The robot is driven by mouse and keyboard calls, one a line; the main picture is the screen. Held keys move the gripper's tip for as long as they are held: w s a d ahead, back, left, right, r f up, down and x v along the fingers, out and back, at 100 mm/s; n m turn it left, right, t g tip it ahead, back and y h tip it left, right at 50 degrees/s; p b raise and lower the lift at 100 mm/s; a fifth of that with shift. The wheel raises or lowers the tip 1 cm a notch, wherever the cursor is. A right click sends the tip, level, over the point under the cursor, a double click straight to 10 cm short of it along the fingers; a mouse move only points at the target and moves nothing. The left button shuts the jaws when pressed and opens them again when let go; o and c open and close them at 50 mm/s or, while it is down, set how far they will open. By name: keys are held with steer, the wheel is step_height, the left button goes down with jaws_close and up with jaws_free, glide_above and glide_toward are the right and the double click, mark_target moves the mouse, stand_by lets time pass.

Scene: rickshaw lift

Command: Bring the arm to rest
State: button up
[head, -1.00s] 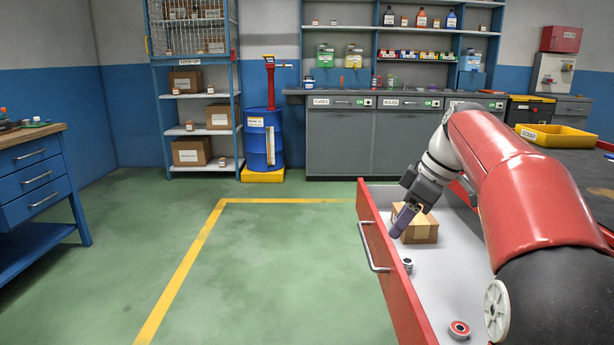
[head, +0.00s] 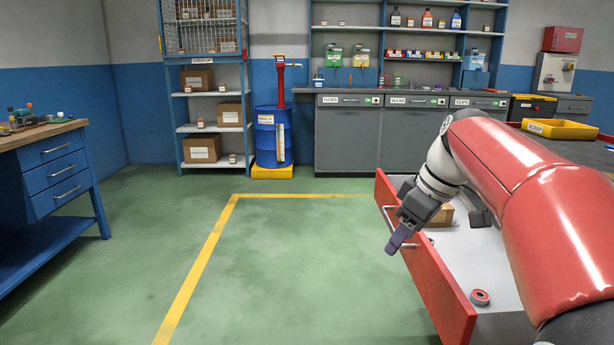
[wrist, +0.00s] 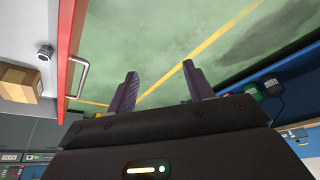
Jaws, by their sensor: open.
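My arm, red with a dark wrist, reaches in from the right in the head view. My gripper (head: 393,247) hangs just outside the front panel of an open red drawer (head: 440,285), with its purple fingers pointing down. In the wrist view my gripper (wrist: 160,90) shows two fingers spread apart with only green floor between them. It is empty. The drawer's handle (wrist: 82,78) is to the left of the fingers in the wrist view, apart from them.
The drawer holds a cardboard box (head: 446,216), partly hidden by my wrist, and a red-rimmed round part (head: 480,297). A blue workbench (head: 60,185) stands at left. A blue drum (head: 272,140) and grey cabinets (head: 345,140) line the back. Green floor left of the drawer is clear.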

steer(key=s+a+f+m+t+h+b, duration=0.1)
steer(key=s+f+m, duration=0.4)
steer(key=s+f, duration=0.3)
steer(key=s+a+f+m+t+h+b, duration=0.1)
steer(key=s+f+m, duration=0.3)
steer(key=s+f, duration=0.5)
steer(key=s+h+b, duration=0.1)
steer(key=s, duration=0.3)
steer(key=shift+s+m+t, duration=0.35)
steer(key=shift+m+t, duration=0.05)
steer(key=shift+r, duration=0.1)
